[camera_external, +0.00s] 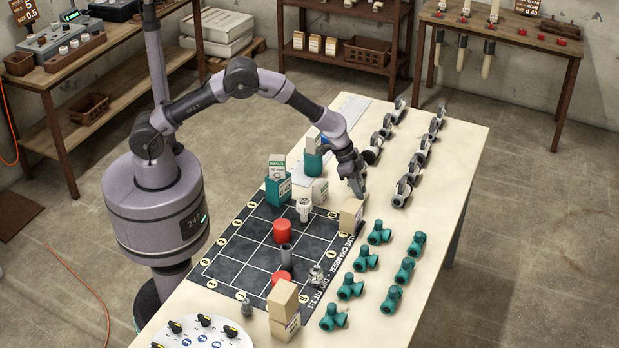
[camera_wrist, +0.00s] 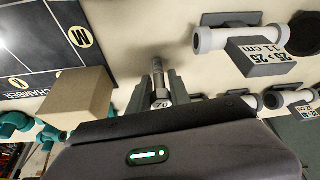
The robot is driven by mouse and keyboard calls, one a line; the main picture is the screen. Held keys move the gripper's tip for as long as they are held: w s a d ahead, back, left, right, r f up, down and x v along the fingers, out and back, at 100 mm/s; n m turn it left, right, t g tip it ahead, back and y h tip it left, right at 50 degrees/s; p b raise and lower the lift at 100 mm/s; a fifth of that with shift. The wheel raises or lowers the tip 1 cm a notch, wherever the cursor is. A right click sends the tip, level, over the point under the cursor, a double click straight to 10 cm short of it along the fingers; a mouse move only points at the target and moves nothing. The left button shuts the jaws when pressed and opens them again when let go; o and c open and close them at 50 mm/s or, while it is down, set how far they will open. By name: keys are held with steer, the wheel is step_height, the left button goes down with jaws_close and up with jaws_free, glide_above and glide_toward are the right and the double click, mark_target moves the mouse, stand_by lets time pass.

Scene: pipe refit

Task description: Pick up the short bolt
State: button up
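A small grey bolt-like piece (camera_wrist: 158,82) shows between the fingers of my gripper (camera_wrist: 160,88) in the wrist view. Its near end carries a small mark, and its thinner shank points away from the camera. The fingers are close on both sides of it; whether they press on it cannot be told. In the external view my gripper (camera_external: 357,188) is low over the table, just behind a tan block (camera_external: 351,215), and hides the piece. Another small dark grey bolt-like piece (camera_external: 247,308) stands near the front of the table. Which one is shorter is unclear.
The tan block (camera_wrist: 78,98) is close left of my fingers in the wrist view. A labelled pipe stand (camera_wrist: 262,55) is at the right. Green fittings (camera_external: 366,259) and grey-white pipe parts (camera_external: 401,190) line the right side. Red caps (camera_external: 284,231) and cans stand on the dark grid mat (camera_external: 225,268).

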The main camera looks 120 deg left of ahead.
jaws_close()
